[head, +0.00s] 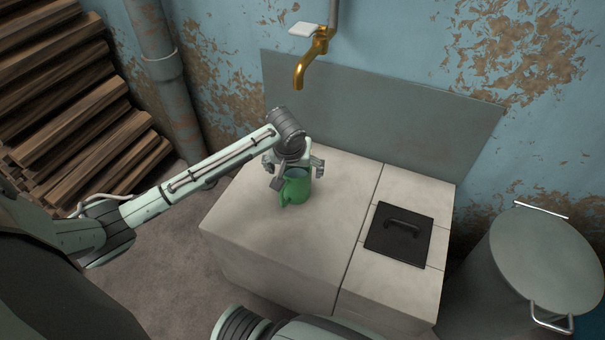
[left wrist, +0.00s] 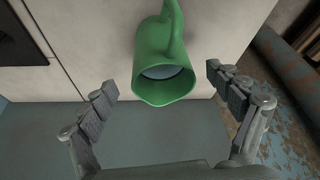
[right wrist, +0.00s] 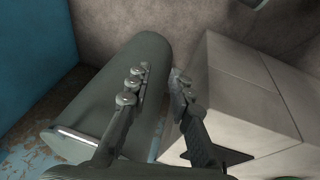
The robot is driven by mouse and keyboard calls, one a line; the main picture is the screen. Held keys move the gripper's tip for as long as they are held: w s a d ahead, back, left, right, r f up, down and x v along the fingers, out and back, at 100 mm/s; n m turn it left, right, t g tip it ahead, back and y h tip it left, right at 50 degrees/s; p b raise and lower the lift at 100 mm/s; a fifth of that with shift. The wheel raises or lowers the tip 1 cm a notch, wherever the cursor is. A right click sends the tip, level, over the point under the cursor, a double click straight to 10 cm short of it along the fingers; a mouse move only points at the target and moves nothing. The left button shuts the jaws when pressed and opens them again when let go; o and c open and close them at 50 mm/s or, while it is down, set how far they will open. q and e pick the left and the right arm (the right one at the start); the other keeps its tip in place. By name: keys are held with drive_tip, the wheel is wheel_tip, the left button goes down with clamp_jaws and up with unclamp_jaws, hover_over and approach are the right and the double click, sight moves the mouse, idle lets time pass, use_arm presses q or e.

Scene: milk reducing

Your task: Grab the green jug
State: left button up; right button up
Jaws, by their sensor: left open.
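The green jug (head: 296,188) stands upright on the pale counter, below and to the side of the brass tap. In the left wrist view the jug (left wrist: 165,80) lies between and ahead of the fingers, its open mouth towards the camera and its handle at the top. My left gripper (head: 293,170) is open just above and around the jug's top; its fingers (left wrist: 163,92) are spread on both sides, apart from the jug. My right gripper (right wrist: 158,82) shows in its own wrist view with its fingers a little apart and nothing visible between them.
The pale counter (head: 260,225) has free room around the jug. A black hatch with a handle (head: 398,236) is set in its right part. A brass tap (head: 312,58) hangs from the wall above. A lidded grey bin (head: 540,265) stands at right, stacked wood (head: 75,110) at left.

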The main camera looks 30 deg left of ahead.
use_arm(q)
drive_tip(key=b+x, duration=0.1)
drive_tip(key=x, duration=0.6)
drive_tip(key=shift+w+a+f, duration=0.1)
drive_tip(key=shift+w+f, duration=0.05)
drive_tip(key=shift+w, duration=0.05)
use_arm(e)
drive_tip(key=s+r, duration=0.1)
drive_tip(key=r, duration=0.2)
drive_tip(key=shift+s+d, duration=0.15)
drive_tip(key=shift+s, duration=0.25)
use_arm(q)
drive_tip(key=shift+c, duration=0.2)
drive_tip(key=c, duration=1.4)
drive_tip(key=shift+c, duration=0.9)
